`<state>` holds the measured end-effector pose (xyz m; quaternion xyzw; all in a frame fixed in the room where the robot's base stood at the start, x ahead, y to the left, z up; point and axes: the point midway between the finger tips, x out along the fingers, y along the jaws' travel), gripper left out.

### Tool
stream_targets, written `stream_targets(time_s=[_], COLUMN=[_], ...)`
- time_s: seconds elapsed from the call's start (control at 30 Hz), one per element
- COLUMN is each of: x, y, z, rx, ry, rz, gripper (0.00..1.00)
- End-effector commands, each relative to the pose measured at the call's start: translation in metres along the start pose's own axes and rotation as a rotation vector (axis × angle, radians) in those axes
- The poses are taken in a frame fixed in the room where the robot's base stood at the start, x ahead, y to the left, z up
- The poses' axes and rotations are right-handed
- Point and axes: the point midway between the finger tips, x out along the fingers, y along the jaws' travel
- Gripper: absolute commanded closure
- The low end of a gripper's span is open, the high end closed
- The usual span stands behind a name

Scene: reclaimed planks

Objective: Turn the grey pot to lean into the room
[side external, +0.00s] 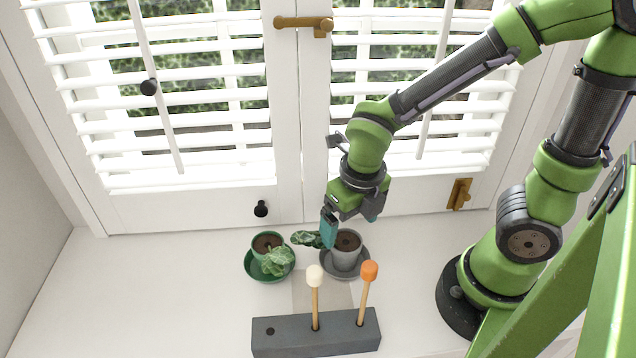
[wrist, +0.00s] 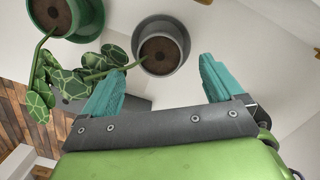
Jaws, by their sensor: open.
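The grey pot (side external: 345,260) stands upright in a grey saucer (side external: 329,273) on the white sill. Its leafy plant (side external: 306,238) leans left, toward the green pot. In the wrist view the grey pot (wrist: 178,68) shows dark soil, with its stem and leaves (wrist: 112,58) reaching left. My gripper (wrist: 161,66) is open, its teal fingers apart on either side of the pot's place in the wrist view. In the side view one finger hangs just left of the pot's rim, near the leaves; whether it touches is unclear.
A green pot (side external: 268,240) in a green saucer (side external: 250,271) stands to the left, its plant drooping toward the room. A dark block (side external: 290,338) holding two sticks with white (side external: 314,275) and orange (side external: 369,270) heads lies in front. Shuttered windows (side external: 185,105) stand behind.

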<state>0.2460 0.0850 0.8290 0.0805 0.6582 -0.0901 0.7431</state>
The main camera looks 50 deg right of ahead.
Motion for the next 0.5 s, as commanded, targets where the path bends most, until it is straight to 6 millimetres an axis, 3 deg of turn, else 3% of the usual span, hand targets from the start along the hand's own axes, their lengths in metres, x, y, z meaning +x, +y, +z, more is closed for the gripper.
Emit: stream_targets(time_s=[0.1, 0.3, 0.5], x=[-0.032, -0.076, -0.103], y=[0.001, 0.001, 0.001], z=[0.001, 0.001, 0.001], rx=[-0.001, -0.002, -0.003], ry=[-0.008, -0.007, -0.003], rz=[0.005, 0.004, 0.001], gripper=[0.06, 0.06, 0.06])
